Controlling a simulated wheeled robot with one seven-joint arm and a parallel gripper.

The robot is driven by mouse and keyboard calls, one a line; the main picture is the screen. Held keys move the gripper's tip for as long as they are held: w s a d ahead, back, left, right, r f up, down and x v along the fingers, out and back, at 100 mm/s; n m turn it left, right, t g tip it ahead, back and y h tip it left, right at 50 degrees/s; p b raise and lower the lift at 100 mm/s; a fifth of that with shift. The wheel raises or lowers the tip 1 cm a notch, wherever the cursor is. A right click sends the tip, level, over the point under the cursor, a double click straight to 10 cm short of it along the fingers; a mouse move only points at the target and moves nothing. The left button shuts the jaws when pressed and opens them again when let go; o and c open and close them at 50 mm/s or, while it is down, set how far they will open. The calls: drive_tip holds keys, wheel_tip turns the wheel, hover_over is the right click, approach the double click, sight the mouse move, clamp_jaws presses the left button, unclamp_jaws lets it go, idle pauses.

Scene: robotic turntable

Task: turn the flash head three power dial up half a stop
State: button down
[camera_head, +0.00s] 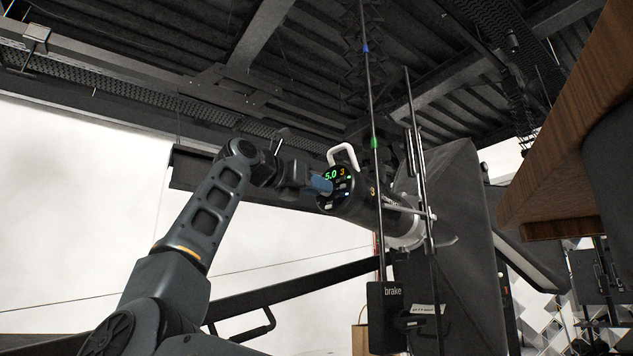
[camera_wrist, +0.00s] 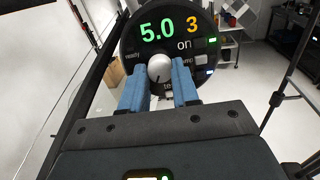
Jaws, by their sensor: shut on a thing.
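The flash head (camera_head: 352,195) is a dark cylinder with a white handle on top, hung high in the head view. Its round rear panel faces my gripper and shows a green 5.0 and an orange 3. In the wrist view the panel (camera_wrist: 205,65) fills the upper middle. The silver power dial (camera_wrist: 160,67) has a dark pointer mark on its face and sits between my blue fingertips. My gripper (camera_wrist: 160,76) is shut on the dial, one finger on each side. In the head view my gripper (camera_head: 321,185) reaches the panel from the left and hides the dial.
Thin vertical poles (camera_head: 374,120) hang beside the flash head, with a box marked "brake" (camera_head: 387,310) below. A big dark softbox (camera_head: 455,230) stands behind it. A wooden surface (camera_head: 570,130) juts in at the right. A white wall is at the left.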

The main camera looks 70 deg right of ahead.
idle(0.3)
drive_tip(key=c, duration=0.8)
unclamp_jaws()
drive_tip(key=shift+b+v, duration=0.6)
drive_tip(key=shift+v, duration=3.3)
